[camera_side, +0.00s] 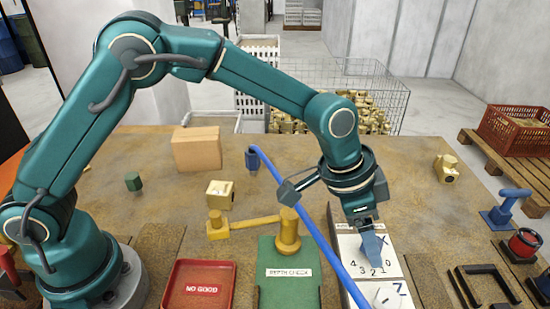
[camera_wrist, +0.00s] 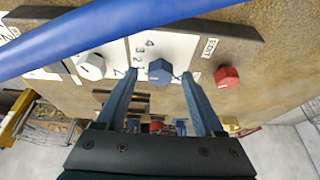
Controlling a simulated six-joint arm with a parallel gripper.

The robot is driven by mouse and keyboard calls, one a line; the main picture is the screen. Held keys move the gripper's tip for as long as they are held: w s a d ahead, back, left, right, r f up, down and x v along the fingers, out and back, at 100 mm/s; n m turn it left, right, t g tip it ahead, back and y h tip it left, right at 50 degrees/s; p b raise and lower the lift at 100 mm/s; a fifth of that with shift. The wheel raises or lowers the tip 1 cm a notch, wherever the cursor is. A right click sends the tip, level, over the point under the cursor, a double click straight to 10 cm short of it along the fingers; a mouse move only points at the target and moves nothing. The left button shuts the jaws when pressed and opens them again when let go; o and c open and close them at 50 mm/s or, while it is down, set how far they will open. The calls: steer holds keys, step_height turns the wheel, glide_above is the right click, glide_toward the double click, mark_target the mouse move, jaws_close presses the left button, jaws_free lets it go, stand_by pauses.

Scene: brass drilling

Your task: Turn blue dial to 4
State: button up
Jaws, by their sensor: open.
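The blue dial (camera_wrist: 160,71) sits on a white panel (camera_wrist: 125,48) in the wrist view, with printed numbers in a row beside it. My gripper (camera_wrist: 158,78) is open, with one fingertip on either side of the dial. I cannot tell whether the fingers touch it, nor which number the dial points at. In the side view my gripper (camera_side: 371,250) reaches down onto the panel (camera_side: 352,258) beside the numbers 0 to 4 and the letter X. It hides the dial there.
A white dial (camera_wrist: 90,66) and a red knob (camera_wrist: 227,77) flank the blue dial. A long blue bar (camera_side: 318,232) slants close past my gripper. A green depth check block (camera_side: 290,292) and a red no good tray (camera_side: 182,290) stand to the left.

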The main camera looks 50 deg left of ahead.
steer(key=s+a+r+n+t, duration=0.3)
steer(key=s+a+r, duration=0.1)
steer(key=a+r, duration=0.95)
steer(key=s+a+f+n+y, duration=0.1)
steer(key=s+a+f+n, duration=0.1)
steer(key=s, duration=0.5)
steer(key=s+a+f+n+y, duration=0.2)
steer(key=s+a+n, duration=0.1)
steer(key=s+a, duration=0.2)
steer(key=shift+s+a+n+g, duration=0.2)
steer(key=shift+s+n+g, duration=0.15)
steer(key=shift+s, duration=0.8)
steer(key=shift+c, duration=0.3)
